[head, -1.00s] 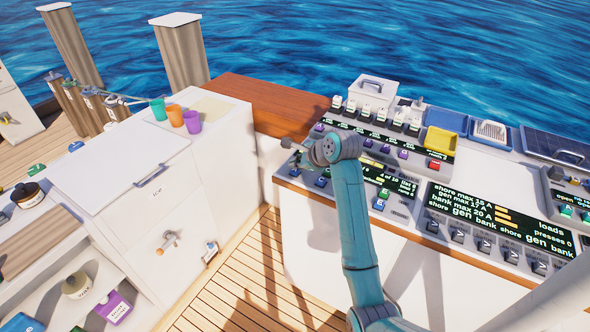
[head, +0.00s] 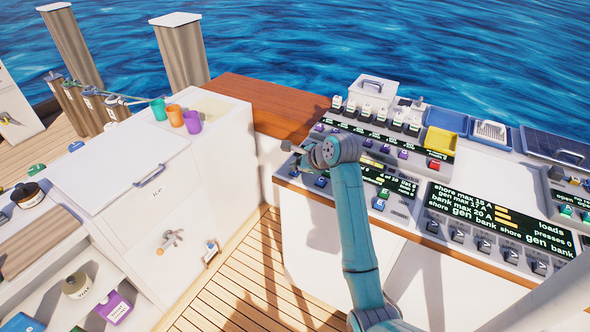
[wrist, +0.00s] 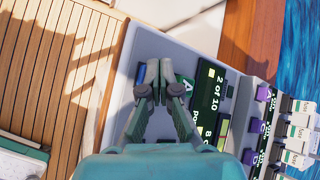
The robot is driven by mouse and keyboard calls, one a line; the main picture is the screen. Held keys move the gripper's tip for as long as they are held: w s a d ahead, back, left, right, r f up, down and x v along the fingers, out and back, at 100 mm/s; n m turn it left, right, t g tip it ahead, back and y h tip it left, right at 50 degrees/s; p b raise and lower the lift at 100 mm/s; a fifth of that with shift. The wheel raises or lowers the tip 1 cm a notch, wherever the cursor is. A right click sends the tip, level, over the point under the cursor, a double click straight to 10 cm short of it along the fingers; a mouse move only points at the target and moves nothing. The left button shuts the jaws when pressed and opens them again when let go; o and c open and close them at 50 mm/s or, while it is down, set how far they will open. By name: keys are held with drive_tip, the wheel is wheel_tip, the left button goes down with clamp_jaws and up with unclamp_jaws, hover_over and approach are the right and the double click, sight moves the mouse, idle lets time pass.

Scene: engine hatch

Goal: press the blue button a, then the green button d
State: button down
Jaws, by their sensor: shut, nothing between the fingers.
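My gripper (wrist: 153,82) is shut and empty, its fingertips together low over the sloped grey button panel (wrist: 150,43). In the wrist view a blue button (wrist: 140,73) shows just left of the fingertips, partly hidden by them. A green button (wrist: 186,84) with a white letter, seemingly A, shows just right of them. I cannot tell whether the fingertips touch either button. In the head view my gripper (head: 288,147) is over the panel's far left part. Blue buttons (head: 321,182) and a green button (head: 384,193) show there; their letters are too small to read.
A dark display (wrist: 210,88) reading "2 of 10" lies right of the fingertips. A larger display (head: 480,212) with a row of switches is at right. Open deck (head: 255,275) lies left.

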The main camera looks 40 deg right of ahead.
drive_tip(key=shift+f, duration=0.3)
drive_tip(key=shift+r, duration=0.1)
idle(0.4)
drive_tip(key=shift+r, duration=1.15)
drive_tip(key=shift+r, duration=2.55)
wheel_tip(320, 180, up, 7)
drive_tip(key=shift+s, duration=0.1)
